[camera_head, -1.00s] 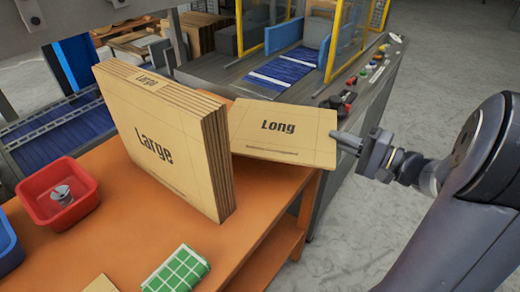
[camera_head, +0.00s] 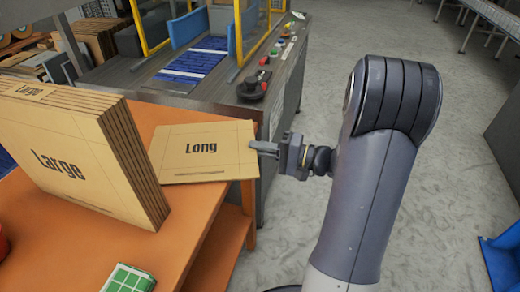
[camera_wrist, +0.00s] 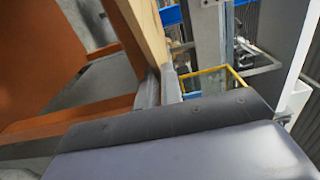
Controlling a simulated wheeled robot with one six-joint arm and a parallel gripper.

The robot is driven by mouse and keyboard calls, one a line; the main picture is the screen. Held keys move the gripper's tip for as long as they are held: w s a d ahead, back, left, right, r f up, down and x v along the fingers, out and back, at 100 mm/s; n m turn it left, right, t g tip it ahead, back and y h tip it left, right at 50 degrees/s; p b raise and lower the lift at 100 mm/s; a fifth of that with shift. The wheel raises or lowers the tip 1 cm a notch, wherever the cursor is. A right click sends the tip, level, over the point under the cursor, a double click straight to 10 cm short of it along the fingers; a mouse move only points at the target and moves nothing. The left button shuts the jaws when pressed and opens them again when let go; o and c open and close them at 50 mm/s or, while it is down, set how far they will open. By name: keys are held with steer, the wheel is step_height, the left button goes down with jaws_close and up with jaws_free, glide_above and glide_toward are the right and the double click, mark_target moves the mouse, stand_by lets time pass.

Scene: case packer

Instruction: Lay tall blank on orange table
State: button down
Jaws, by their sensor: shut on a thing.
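A flat cardboard blank (camera_head: 205,165) printed "Long" is at the far right corner of the orange table (camera_head: 190,215), right of the Large stack. My gripper (camera_head: 262,149) is shut on its right edge. The printed face shows to the head camera; whether its lower edge touches the table I cannot tell. In the wrist view the blank's edge (camera_wrist: 146,28) runs up from my gripper's fingers (camera_wrist: 160,88), with the orange table (camera_wrist: 35,60) to the left. No blank marked "Tall" can be read.
A stack of blanks printed "Large" (camera_head: 60,155) stands upright on the table's left part. A green checked item (camera_head: 128,278) lies near the front. A machine with a button panel (camera_head: 262,75) stands behind. A blue bin (camera_head: 500,258) is at the lower right.

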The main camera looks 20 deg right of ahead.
steer(key=shift+f, duration=0.1)
steer(key=c, duration=1.6)
jaws_free()
steer(key=shift+r, duration=0.2)
steer(key=p+v, duration=0.1)
steer(key=v, duration=1.1)
